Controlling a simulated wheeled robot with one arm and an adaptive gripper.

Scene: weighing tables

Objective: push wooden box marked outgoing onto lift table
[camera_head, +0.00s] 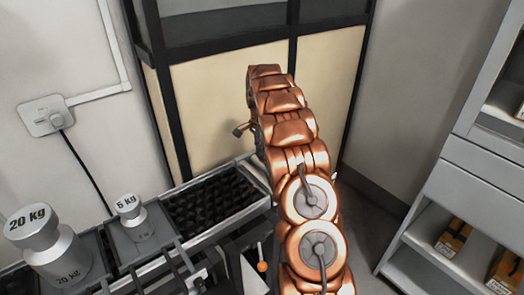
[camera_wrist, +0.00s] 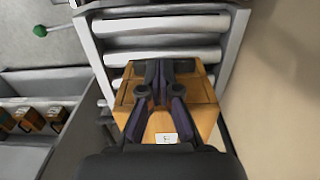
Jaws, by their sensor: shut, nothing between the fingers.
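A wooden box (camera_wrist: 200,92) shows in the wrist view, with a small white label (camera_wrist: 166,138) whose print is too small to read. My gripper (camera_wrist: 161,72) is shut and empty; its dark fingers lie across the middle of the box in the picture. I cannot tell whether they touch it. A grey frame with white rollers (camera_wrist: 160,41) lies just beyond the box, and may be the lift table. The box reaches up to the nearest rollers in the picture. In the head view my copper arm blocks the box, and my fingers are not clear there.
In the head view a dark roller track (camera_head: 212,200) runs below the beige panel (camera_head: 215,95). A 20 kg weight (camera_head: 60,262) and a smaller weight (camera_head: 130,222) stand at left. A grey shelf (camera_head: 425,235) with small cartons stands at right. A green knob (camera_wrist: 40,31) is at upper left in the wrist view.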

